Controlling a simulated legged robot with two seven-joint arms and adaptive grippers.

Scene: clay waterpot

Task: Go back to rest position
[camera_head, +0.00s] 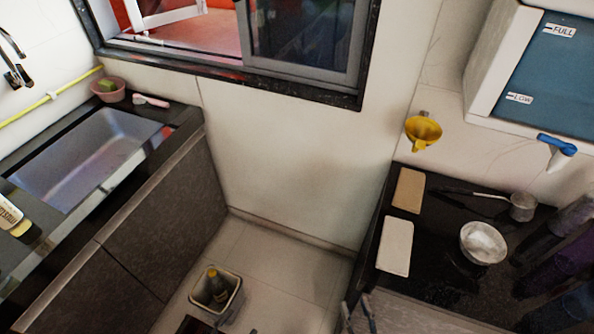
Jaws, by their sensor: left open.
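My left gripper (220,326) shows only as dark fingertips at the bottom edge, below the bin; its fingers are apart and I see nothing held. My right gripper (358,314) shows at the bottom edge, near the front left end of the right counter. Its two grey fingertips point up and stand apart, with nothing visible between them. Most of both grippers and both arms are outside the view. No clay waterpot is in view.
A bin (234,283) holding a bottle (217,286) stands on the floor. The left counter has a sink (90,160); the dark right counter (432,240) holds boards, a bowl (482,243), a ladle (521,207) and dark bottles. A yellow funnel (423,131) hangs on the wall.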

